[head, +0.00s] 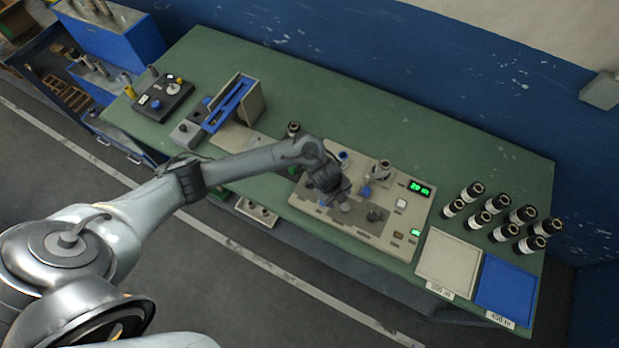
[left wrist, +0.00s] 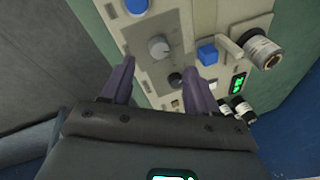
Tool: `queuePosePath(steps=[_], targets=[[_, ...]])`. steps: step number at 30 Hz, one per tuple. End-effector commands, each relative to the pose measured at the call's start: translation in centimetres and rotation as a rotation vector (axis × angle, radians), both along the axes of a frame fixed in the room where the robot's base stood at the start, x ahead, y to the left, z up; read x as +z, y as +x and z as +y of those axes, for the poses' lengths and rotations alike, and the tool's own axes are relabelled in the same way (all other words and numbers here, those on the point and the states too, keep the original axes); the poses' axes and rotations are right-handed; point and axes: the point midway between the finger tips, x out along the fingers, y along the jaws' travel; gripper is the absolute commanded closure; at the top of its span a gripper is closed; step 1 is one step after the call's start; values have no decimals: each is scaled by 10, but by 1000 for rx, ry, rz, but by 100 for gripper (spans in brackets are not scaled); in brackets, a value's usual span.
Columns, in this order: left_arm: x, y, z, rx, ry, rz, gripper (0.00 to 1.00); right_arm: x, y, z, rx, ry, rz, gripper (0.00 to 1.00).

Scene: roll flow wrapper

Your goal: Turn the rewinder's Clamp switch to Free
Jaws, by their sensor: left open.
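The rewinder (head: 395,240) is a beige panel unit on the green bench, also filling the upper part of the left wrist view (left wrist: 190,22). Its controls include a grey round knob (left wrist: 159,46), a black knob (left wrist: 175,79) and a blue knob (left wrist: 207,55). The labels are too small to read, so I cannot tell which is the Clamp switch or its setting. My left gripper (left wrist: 157,86) is open and empty over the panel, with the grey knob seen between its fingers. In the head view my arm hides part of the panel's left side. My right gripper is not in view.
A pale tray (head: 447,264) and a blue tray (head: 506,290) lie at the bench's right end. A blue-and-grey device (head: 234,103) and a dark control box (head: 160,97) stand at the left. The rear bench top is mostly clear.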

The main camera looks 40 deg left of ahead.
Motion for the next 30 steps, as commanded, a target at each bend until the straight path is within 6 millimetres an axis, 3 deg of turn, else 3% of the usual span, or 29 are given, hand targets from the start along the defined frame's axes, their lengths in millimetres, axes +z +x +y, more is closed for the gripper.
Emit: queuePosePath(steps=[1,3,9,16,30], targets=[[3,9,26,-21,41,31,40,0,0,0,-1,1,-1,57],[6,13,55,-46,81,83,40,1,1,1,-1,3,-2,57],[21,14,112,-63,142,190,40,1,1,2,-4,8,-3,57],[10,12,127,-65,154,224,40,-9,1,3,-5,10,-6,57],[-60,12,126,-64,153,224,40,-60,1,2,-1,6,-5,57]])
